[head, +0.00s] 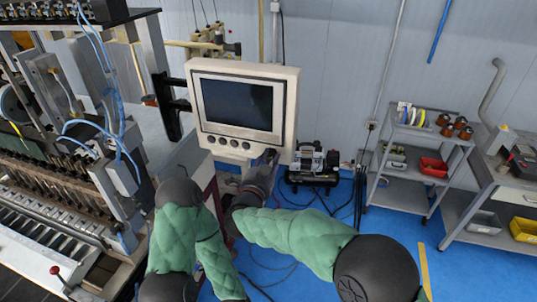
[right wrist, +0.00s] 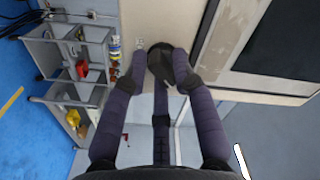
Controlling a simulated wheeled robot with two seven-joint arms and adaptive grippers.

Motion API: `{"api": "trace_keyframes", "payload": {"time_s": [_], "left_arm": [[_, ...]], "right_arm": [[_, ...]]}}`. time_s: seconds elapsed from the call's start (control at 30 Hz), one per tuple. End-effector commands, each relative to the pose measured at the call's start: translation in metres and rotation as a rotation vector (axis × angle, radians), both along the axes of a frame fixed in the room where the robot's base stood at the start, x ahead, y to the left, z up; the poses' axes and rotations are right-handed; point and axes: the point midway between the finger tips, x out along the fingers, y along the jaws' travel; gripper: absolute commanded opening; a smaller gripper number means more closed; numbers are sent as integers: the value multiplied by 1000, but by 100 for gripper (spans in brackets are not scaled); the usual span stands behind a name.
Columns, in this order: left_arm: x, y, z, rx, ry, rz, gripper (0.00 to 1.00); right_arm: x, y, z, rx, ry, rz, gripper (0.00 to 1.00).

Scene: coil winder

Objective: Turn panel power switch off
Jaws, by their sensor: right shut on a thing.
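My right gripper (head: 268,157) is at the panel's lower right corner. In the right wrist view, my right gripper (right wrist: 161,66) has its dark fingers closed around a black knob (right wrist: 165,62) on the beige frame, which appears to be the power switch. The fingers hide part of it, and its set position cannot be read. My left arm shows in the head view, but its gripper does not.
The coil winder (head: 75,150) stands to the left of the panel. A black compressor (head: 312,165) sits on the blue floor behind. A grey shelf cart (head: 411,165) and a workbench (head: 480,205) stand at right. Cables lie on the floor.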

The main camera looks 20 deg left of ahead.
Motion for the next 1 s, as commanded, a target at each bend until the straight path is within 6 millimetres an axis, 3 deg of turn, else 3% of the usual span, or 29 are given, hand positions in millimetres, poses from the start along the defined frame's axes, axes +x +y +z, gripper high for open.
{"api": "trace_keyframes", "payload": {"time_s": [0.6,1.0], "left_arm": [[0,0,51,0,0,0,0],[0,0,69,0,0,0,0]], "right_arm": [[-1,-4,-4,-580,35,0,0],[-1,-4,-5,-823,44,0,0]]}}
